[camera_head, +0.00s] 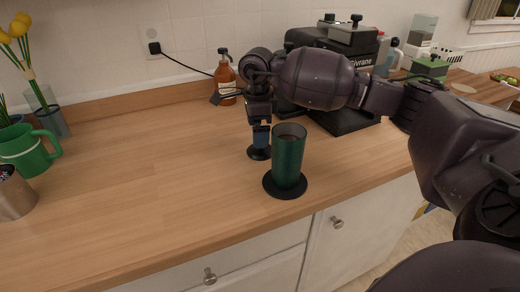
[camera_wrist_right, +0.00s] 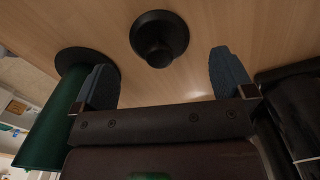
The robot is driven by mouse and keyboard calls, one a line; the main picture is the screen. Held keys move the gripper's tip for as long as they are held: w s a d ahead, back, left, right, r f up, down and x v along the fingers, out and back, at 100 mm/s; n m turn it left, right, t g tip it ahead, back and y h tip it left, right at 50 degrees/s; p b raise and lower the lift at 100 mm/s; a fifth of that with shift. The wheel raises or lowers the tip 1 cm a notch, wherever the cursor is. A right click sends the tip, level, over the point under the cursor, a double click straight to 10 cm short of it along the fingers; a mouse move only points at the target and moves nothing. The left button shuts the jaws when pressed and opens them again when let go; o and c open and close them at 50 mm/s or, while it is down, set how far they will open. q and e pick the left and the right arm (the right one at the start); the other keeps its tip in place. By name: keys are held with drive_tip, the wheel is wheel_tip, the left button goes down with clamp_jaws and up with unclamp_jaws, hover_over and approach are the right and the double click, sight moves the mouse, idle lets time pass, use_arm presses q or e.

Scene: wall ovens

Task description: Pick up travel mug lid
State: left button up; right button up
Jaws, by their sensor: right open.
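The travel mug lid is a black round disc with a raised knob. It lies on the wooden counter in the right wrist view (camera_wrist_right: 160,38), and its dark rim shows below my right gripper in the head view (camera_head: 258,154). My right gripper (camera_head: 261,135) points down over the lid, open. In the right wrist view (camera_wrist_right: 170,85) its two blue-grey fingers are spread, with the lid beyond and between them, not gripped. The gripper hides part of the lid in the head view. My left gripper is not in view.
A green tumbler (camera_head: 288,158) stands on a black disc (camera_head: 272,190) close beside the right gripper. An amber bottle (camera_head: 226,78) and a black coffee machine (camera_head: 345,118) stand behind. A green mug (camera_head: 27,150) and a metal cup (camera_head: 14,196) are at the left. The counter's middle left is clear.

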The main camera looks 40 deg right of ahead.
drive_tip(key=f, duration=0.4)
drive_tip(key=shift+s+d+f, duration=0.15)
drive_tip(key=shift+s+f, duration=0.05)
drive_tip(key=shift+f, duration=0.2)
drive_tip(key=shift+c, duration=0.8)
drive_tip(key=c, duration=0.6)
drive_tip(key=shift+c, duration=0.2)
drive_tip(key=shift+r, duration=0.15)
